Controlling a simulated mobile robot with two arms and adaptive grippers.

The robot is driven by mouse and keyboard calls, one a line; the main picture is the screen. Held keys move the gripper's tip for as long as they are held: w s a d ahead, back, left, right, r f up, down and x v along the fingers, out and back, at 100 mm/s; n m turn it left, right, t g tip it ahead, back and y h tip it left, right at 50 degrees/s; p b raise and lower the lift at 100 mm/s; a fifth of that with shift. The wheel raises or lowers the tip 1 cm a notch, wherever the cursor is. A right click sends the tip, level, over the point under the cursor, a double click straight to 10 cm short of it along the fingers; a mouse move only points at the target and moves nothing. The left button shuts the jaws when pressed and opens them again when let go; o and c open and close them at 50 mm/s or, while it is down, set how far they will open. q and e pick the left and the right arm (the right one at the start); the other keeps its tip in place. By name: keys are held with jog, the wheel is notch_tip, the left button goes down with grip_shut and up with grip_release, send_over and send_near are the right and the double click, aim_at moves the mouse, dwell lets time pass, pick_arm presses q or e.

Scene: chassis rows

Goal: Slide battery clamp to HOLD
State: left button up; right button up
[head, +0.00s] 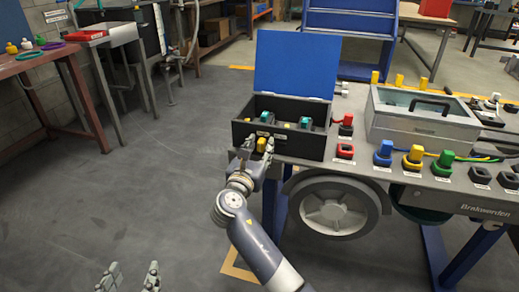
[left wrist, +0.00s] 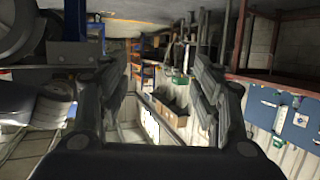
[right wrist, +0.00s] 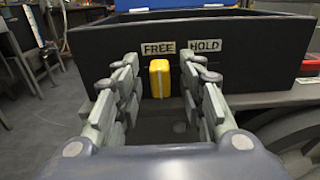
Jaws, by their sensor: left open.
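The battery clamp is a yellow knob (right wrist: 159,78) on the front of a black box (head: 246,135). It sits below the FREE label (right wrist: 158,49). The HOLD label (right wrist: 205,46) is to its right in the right wrist view. The knob also shows in the head view (head: 261,144). My right gripper (right wrist: 160,70) is open, with one finger on each side of the knob and gaps visible on both sides. It also shows in the head view (head: 255,148). My left gripper (head: 133,272) is open and empty over the floor, low in the head view; its fingers show in the left wrist view (left wrist: 165,75).
The box's blue lid (head: 296,65) stands open. A red connector (head: 345,150) and several coloured plugs are to its right on the chassis. The floor (head: 140,170) left of the box is clear.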

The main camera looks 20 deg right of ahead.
aim_at(281, 144)
grip_shut()
jog(key=s+d+p, duration=0.1)
jog(key=p, duration=0.2)
jog(key=s+d+p, duration=0.1)
jog(key=d+p, duration=0.1)
jog(key=p, duration=0.1)
jog(key=shift+s+d+r, duration=0.2)
jog(key=shift+d, duration=0.05)
jog(key=shift+s+d+f+p, duration=0.15)
jog(key=shift+s+d+p, duration=0.15)
jog(key=shift+d+p, duration=0.15)
jog(key=shift+f, duration=0.15)
pick_arm(q)
jog(key=s+a+f+g+y, duration=0.1)
jog(key=s+a+f+g, duration=0.2)
jog(key=s+f+g, duration=0.2)
jog(key=s+a+f+g+y, duration=0.1)
jog(key=s+f+g, duration=0.4)
jog(key=s, duration=0.5)
notch_tip(281, 144, down, 2)
jog(key=shift+s+a+f+n+g+y, duration=0.1)
jog(key=shift+s+a+n+g+y, duration=0.25)
jog(key=shift+a, duration=0.55)
